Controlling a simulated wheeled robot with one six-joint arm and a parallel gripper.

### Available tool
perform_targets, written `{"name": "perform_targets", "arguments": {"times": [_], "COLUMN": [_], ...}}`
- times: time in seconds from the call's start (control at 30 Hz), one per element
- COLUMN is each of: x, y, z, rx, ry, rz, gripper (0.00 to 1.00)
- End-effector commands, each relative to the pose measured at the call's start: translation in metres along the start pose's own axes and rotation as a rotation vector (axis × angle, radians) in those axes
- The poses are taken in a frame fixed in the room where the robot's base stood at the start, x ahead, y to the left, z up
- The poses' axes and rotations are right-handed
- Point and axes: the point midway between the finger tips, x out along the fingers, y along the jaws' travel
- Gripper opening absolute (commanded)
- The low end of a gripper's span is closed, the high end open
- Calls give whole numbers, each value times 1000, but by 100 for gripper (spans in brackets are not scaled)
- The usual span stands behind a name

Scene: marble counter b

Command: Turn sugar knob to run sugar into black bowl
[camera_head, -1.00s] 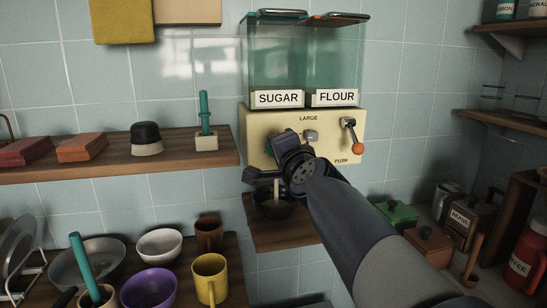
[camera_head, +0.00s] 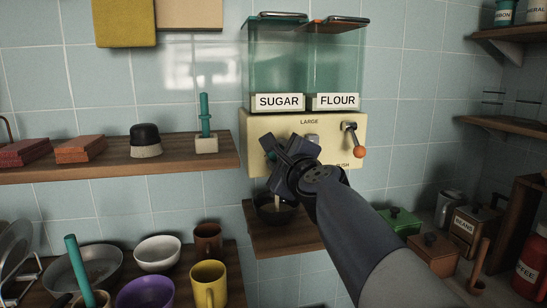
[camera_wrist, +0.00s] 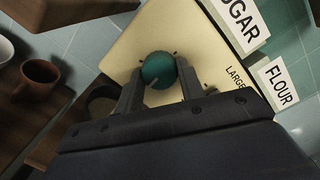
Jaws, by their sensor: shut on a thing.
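The dispenser (camera_head: 352,122) is a cream panel on the wall under two teal-tinted bins labelled SUGAR and FLOUR. The round teal sugar knob (camera_wrist: 158,70) sits between my gripper's fingertips in the wrist view, with a mark on its face. My gripper (camera_head: 280,150) is shut on this knob and hides most of it in the head view. The black bowl (camera_head: 272,212) stands on the small wooden shelf below, partly hidden by my gripper. A pale thin vertical streak shows above the bowl's inside.
The flour lever (camera_head: 352,140) with an orange ball is right of my gripper. A wooden shelf (camera_head: 120,160) with bricks is at left. A white bowl (camera_head: 157,253), purple bowl (camera_head: 146,292) and yellow mug (camera_head: 209,285) stand lower left. A green box (camera_head: 400,221) is at right.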

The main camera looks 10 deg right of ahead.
Motion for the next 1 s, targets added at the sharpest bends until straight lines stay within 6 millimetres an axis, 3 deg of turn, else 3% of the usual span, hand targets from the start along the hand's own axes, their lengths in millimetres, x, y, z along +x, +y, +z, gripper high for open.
{"name": "perform_targets", "arguments": {"times": [0.73,0.77,1.0], "x": [0,0,0], "y": [1,1,1], "z": [-1,-1,0], "rx": [89,89,88], "ry": [-3,-3,-3], "rz": [-3,-3,-4], "gripper": [14,38,58]}}
